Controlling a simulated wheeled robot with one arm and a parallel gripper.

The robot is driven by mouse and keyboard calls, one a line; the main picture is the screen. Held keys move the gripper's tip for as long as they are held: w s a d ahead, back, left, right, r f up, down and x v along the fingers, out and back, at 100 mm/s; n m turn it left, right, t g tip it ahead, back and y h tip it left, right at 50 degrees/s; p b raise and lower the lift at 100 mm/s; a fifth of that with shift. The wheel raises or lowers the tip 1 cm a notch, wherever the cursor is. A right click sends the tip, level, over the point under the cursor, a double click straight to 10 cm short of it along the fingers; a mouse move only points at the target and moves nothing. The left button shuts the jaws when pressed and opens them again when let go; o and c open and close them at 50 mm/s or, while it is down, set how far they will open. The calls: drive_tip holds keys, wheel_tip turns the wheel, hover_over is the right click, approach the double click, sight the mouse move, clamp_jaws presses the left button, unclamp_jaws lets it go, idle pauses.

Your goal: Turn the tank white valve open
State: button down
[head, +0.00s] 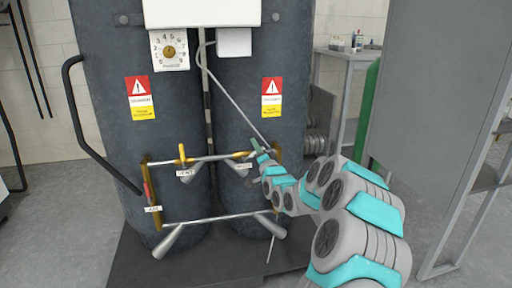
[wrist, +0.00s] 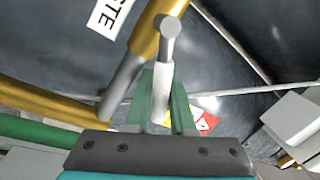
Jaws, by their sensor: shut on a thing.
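The white valve handle (wrist: 162,85) is a pale bar with a rounded end, standing out from a brass pipe (wrist: 147,38) in the wrist view. My gripper (wrist: 164,92) has its green fingers closed around this bar, one on each side. In the head view my gripper (head: 258,150) is at the right end of the upper pipe, in front of the right tank (head: 235,110). There the gripper covers the handle, and I cannot make it out. A white label (wrist: 115,14) reading "STE" sits beside the pipe in the wrist view.
A yellow-handled valve (head: 182,153) and a red-handled valve (head: 147,190) are to the left on the pipework. A lower pipe (head: 215,217) runs beneath. A black curved bar (head: 75,120) stands left of the tanks. A large grey panel (head: 440,120) stands at right.

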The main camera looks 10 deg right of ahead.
drive_tip(key=shift+r, duration=0.1)
drive_tip(key=c, duration=0.8)
unclamp_jaws()
drive_tip(key=shift+o, duration=0.2)
